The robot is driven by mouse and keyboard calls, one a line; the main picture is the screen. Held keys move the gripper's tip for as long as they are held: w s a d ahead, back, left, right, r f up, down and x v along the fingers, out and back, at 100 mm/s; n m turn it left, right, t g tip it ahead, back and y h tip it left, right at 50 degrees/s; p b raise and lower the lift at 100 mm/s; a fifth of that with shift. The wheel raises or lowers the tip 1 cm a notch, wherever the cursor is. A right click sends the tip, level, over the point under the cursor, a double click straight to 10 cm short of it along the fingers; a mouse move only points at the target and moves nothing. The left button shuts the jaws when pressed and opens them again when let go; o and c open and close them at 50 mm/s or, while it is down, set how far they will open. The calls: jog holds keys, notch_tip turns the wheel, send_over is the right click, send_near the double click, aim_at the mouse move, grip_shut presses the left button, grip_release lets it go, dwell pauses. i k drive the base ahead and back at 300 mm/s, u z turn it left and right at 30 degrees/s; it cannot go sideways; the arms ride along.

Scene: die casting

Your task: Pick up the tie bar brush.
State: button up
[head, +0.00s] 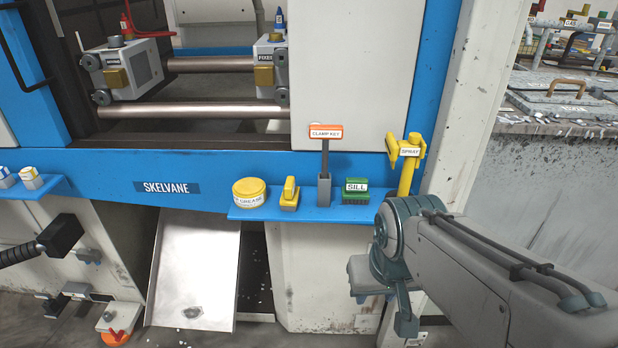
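No object in view carries a readable tie bar brush label. A small yellow block with an upright yellow grip (289,194) stands on the blue shelf (262,214); it may be the tie bar brush, but I cannot tell for sure. A green block marked SILL (356,192) stands further right on the same shelf. My arm comes in from the lower right. My gripper (385,300) is below and to the right of the shelf, apart from the objects there.
A yellow grease tin (250,192) and an orange-topped clamp key (325,150) in a grey holder flank the yellow block. A yellow spray tool (407,160) stands at the right. Tie bars (190,110) show behind. A metal chute (194,270) slopes below the shelf.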

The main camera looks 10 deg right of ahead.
aim_at(288, 200)
jog(key=z, duration=0.75)
jog(key=i, duration=0.65)
jog(key=u, duration=0.6)
